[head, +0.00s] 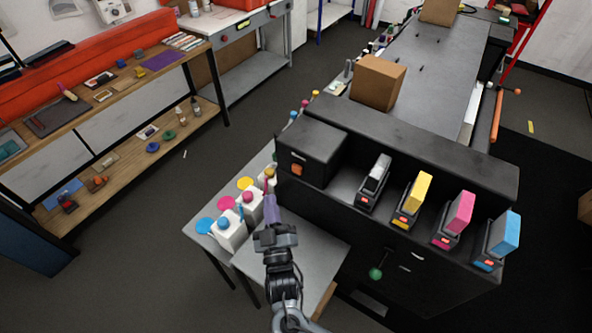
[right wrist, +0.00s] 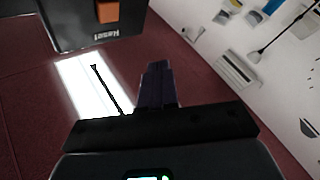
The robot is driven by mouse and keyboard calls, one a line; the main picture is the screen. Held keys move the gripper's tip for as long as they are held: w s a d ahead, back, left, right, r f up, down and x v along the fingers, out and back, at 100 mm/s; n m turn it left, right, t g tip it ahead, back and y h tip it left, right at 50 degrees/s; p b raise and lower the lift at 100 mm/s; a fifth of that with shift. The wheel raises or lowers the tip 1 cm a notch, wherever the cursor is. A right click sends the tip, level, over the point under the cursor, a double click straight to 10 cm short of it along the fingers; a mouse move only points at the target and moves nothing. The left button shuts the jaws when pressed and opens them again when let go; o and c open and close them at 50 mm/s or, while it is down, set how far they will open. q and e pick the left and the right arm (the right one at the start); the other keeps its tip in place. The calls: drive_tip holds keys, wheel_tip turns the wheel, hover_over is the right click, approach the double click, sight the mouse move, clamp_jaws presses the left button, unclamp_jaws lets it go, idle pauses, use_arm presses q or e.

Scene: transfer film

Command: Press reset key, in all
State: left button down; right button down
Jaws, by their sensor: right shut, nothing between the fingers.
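The reset key is an orange button (head: 297,169) on the front of a black box at the near left corner of the large black machine. In the right wrist view the orange key (right wrist: 108,12) is at the top edge, with the word "Reset" upside down beside it. My right gripper (head: 268,196) is shut and empty, its purple fingers to the left of and below the key in the head view. In the right wrist view the shut fingers (right wrist: 158,72) point up, apart from the key. My left gripper is not in view.
A small grey table (head: 305,258) with white bottles (head: 228,232) and coloured lids lies below and beside my right gripper. Several ink cartridges, such as the yellow one (head: 418,192), stand in slots along the machine. A cardboard box (head: 378,82) sits on top.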

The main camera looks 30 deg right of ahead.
sight(297, 169)
drive_tip(key=w+d, duration=0.4)
drive_tip(key=d, duration=0.3)
drive_tip(key=shift+b, duration=0.45)
drive_tip(key=shift+w, duration=0.1)
idle(0.3)
idle(0.7)
idle(0.7)
drive_tip(key=shift+d, duration=0.2)
drive_tip(key=shift+w+d, duration=0.2)
drive_tip(key=shift+d, duration=0.05)
